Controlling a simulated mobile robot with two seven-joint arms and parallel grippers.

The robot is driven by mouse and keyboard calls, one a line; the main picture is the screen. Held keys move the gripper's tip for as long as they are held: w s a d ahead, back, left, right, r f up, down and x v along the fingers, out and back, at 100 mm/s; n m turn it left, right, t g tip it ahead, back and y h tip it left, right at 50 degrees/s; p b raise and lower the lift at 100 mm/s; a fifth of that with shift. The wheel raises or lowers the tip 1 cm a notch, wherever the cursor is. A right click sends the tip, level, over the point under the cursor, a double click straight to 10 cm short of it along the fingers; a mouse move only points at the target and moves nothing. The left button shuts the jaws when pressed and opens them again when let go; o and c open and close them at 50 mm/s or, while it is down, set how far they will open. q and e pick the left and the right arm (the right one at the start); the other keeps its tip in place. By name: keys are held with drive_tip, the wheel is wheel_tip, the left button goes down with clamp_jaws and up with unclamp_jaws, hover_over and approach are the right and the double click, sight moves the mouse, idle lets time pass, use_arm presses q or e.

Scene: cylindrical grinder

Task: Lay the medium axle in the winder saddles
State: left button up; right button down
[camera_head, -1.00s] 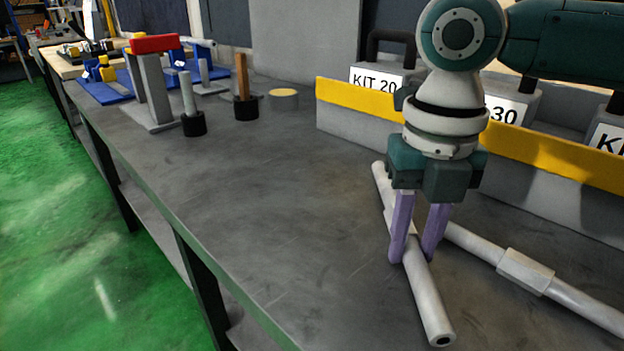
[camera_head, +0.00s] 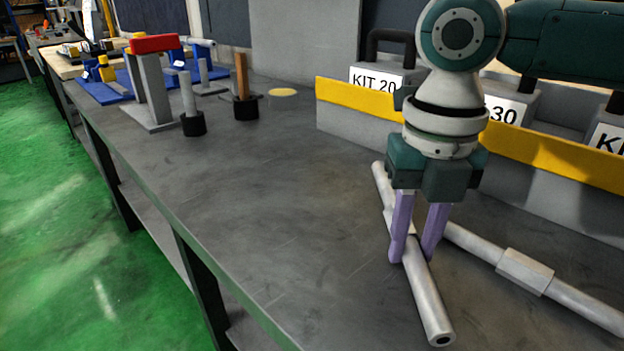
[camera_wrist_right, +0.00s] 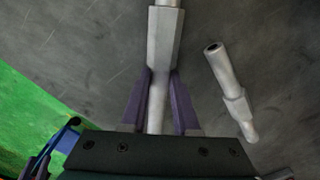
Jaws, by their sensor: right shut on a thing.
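My right gripper (camera_head: 416,258) points down with its purple fingers shut on a grey axle (camera_head: 428,305). The axle lies slanted, one end toward the front of the bench, and looks on or just above the top; I cannot tell which. In the right wrist view the held axle (camera_wrist_right: 164,40) runs between the fingers (camera_wrist_right: 158,100), with a thicker collar just beyond them. A second grey axle (camera_head: 580,303) with a thick collar lies to the right; a loose axle also shows in the wrist view (camera_wrist_right: 229,85). I cannot pick out the winder saddles for certain.
A yellow-edged rack (camera_head: 360,98) with labelled kit weights stands behind the arm. A grey stand with a red top (camera_head: 154,44), short posts in black bases (camera_head: 193,124) and blue fixtures (camera_head: 105,90) stand farther left. The middle of the grey bench (camera_head: 270,190) is clear.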

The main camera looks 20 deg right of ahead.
drive_tip(key=shift+r, duration=0.1)
drive_tip(key=shift+r, duration=0.5)
drive_tip(key=s+a+r+m+p, duration=0.2)
drive_tip(key=r+m+p, duration=0.8)
drive_tip(key=r+p, duration=1)
drive_tip(key=s+a+r+m+p, duration=0.2)
drive_tip(key=r+m+p, duration=0.9)
drive_tip(key=r+p, duration=0.9)
drive_tip(key=s+a+r+m+p, duration=0.2)
drive_tip(key=r+m+p, duration=0.8)
drive_tip(key=r+p, duration=1)
wheel_tip(320, 180, up, 15)
drive_tip(key=shift+s+f+m, duration=0.15)
drive_tip(key=shift+s+m, duration=0.15)
drive_tip(key=shift+s, duration=0.95)
